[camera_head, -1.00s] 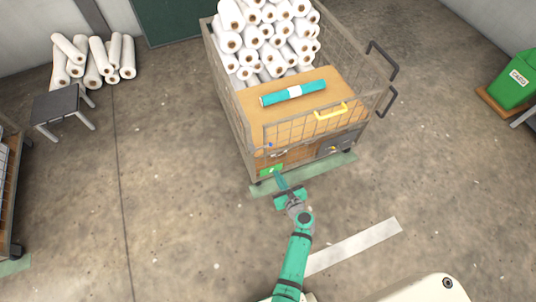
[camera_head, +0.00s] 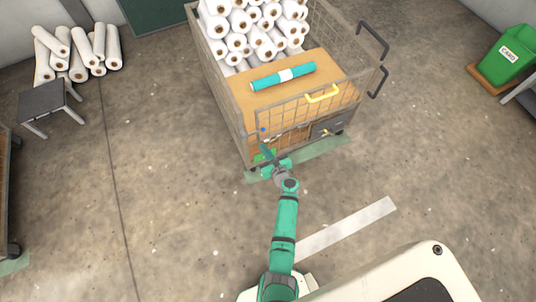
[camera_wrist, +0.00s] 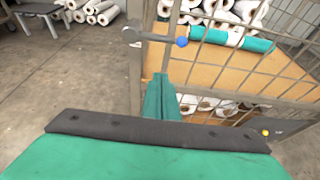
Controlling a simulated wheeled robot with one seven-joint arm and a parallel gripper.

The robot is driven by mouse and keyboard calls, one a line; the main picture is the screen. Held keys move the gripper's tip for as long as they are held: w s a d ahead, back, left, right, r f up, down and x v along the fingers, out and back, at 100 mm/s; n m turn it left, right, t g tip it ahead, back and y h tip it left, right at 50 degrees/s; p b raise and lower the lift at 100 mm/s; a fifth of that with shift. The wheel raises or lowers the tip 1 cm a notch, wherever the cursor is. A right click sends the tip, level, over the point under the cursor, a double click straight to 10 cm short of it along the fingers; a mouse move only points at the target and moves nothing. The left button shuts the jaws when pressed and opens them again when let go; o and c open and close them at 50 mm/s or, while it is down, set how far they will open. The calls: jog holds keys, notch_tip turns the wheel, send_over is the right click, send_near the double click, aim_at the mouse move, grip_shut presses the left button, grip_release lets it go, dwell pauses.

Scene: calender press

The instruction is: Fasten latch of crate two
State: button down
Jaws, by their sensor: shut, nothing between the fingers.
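The wire-mesh crate (camera_head: 245,139) stands ahead of my arm, holding white rolls and a wooden board. A latch lever with a blue knob (camera_wrist: 182,41) sits at its front left corner; its grey pivot (camera_wrist: 131,34) is left of the knob, and the lever lies roughly level. The blue knob is a tiny dot in the head view (camera_head: 263,129). My gripper (camera_head: 265,149) is shut and empty in front of that corner. In the wrist view its teal fingers (camera_wrist: 162,98) point at the crate front, below the knob and apart from it in the picture.
A yellow handle (camera_head: 322,94) is on the mesh front. A small yellow knob (camera_wrist: 265,132) sits lower right by a grey panel. A teal roll (camera_head: 283,76) lies on the board. A grey stool (camera_head: 48,101) and a green bin (camera_head: 508,53) stand apart.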

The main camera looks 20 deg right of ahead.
jog(key=shift+w+r, duration=0.7)
jog(key=shift+w, duration=0.25)
jog(key=shift+w+r, duration=0.65)
jog(key=shift+w, duration=0.3)
jog(key=shift+s+r+n, duration=0.1)
jog(key=shift+r+n, duration=0.2)
jog(key=shift+n, duration=0.1)
